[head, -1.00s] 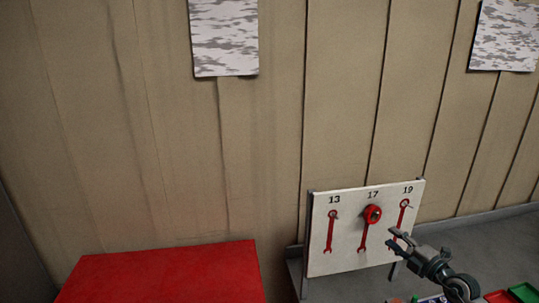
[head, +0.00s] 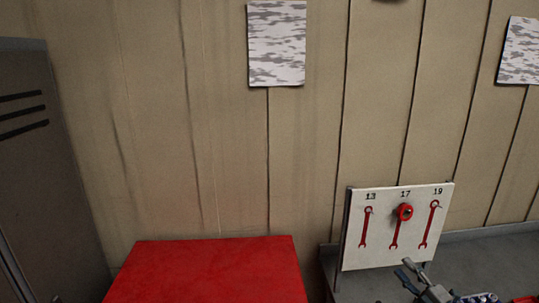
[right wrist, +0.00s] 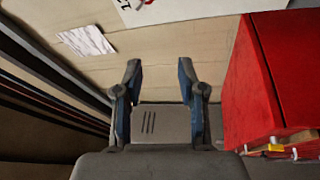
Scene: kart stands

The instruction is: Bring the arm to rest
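My right gripper (head: 420,277) shows at the bottom right of the head view, in front of the lower edge of the white wrench board (head: 377,255). In the right wrist view its two fingers (right wrist: 158,95) stand wide apart with nothing between them. The board carries red wrenches under the numbers 13 (head: 365,228), 17 (head: 396,234) and 19 (head: 431,224). A red round piece (head: 405,212) sits at the top of the middle wrench. My left gripper is in neither view.
A red-topped surface (head: 210,272) fills the bottom middle of the head view. A grey locker (head: 50,150) stands at the left. A grey bench (head: 480,250) runs along the wall at the right. Patterned sheets (head: 276,45) hang on the wall.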

